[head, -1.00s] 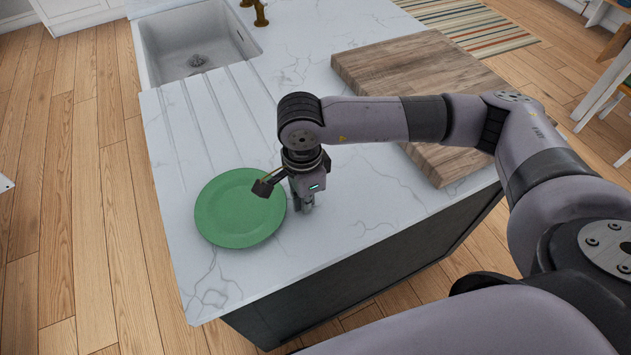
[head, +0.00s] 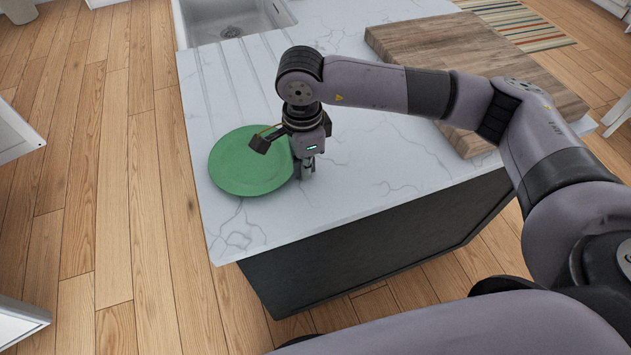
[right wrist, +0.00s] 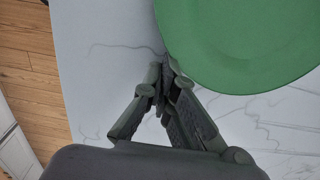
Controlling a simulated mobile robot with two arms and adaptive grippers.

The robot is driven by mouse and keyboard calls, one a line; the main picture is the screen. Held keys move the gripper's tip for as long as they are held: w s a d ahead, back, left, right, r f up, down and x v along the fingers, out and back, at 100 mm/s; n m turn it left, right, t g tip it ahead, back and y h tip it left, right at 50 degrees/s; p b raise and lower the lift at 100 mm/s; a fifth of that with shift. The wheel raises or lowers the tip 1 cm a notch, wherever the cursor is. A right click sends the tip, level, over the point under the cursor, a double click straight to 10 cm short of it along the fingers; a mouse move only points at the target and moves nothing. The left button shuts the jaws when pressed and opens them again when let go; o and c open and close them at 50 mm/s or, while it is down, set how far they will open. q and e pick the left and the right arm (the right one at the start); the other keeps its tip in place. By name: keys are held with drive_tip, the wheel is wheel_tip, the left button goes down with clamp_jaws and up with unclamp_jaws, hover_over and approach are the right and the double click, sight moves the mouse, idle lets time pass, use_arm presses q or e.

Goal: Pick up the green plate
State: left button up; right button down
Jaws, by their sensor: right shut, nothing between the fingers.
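The green plate (head: 243,168) lies flat on the white marble counter, near its front left corner. In the right wrist view the plate (right wrist: 240,40) fills the upper right. My right gripper (head: 307,178) points down beside the plate's right edge in the head view. In the right wrist view its fingertips (right wrist: 163,75) are together with nothing between them, close by the plate's rim. I cannot tell whether they touch the rim. My left gripper is in neither view.
A wooden board (head: 455,60) lies on the counter (head: 360,190) to the right. A sink (head: 235,15) is at the back left. The counter's front edge drops to a dark cabinet side (head: 350,245). Bare marble lies between the plate and the board.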

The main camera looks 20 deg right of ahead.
sight(289, 176)
drive_tip(key=a, duration=0.1)
drive_tip(key=a+b, duration=0.2)
drive_tip(key=shift+a+f, duration=0.25)
drive_tip(key=shift+f, duration=0.05)
drive_tip(key=shift+w+a+f+b, duration=0.2)
drive_tip(key=shift+w+a+b, duration=0.1)
drive_tip(key=shift+a+b, duration=0.35)
drive_tip(key=shift+w+a+b, duration=0.15)
drive_tip(key=shift+a+b, duration=0.2)
drive_tip(key=shift+a, duration=0.3)
drive_tip(key=shift+a+r, duration=0.35)
drive_tip(key=shift+a, duration=0.15)
drive_tip(key=shift+s, duration=0.25)
drive_tip(key=shift+w+d, duration=0.1)
drive_tip(key=shift+d, duration=0.1)
drive_tip(key=shift+a, duration=0.15)
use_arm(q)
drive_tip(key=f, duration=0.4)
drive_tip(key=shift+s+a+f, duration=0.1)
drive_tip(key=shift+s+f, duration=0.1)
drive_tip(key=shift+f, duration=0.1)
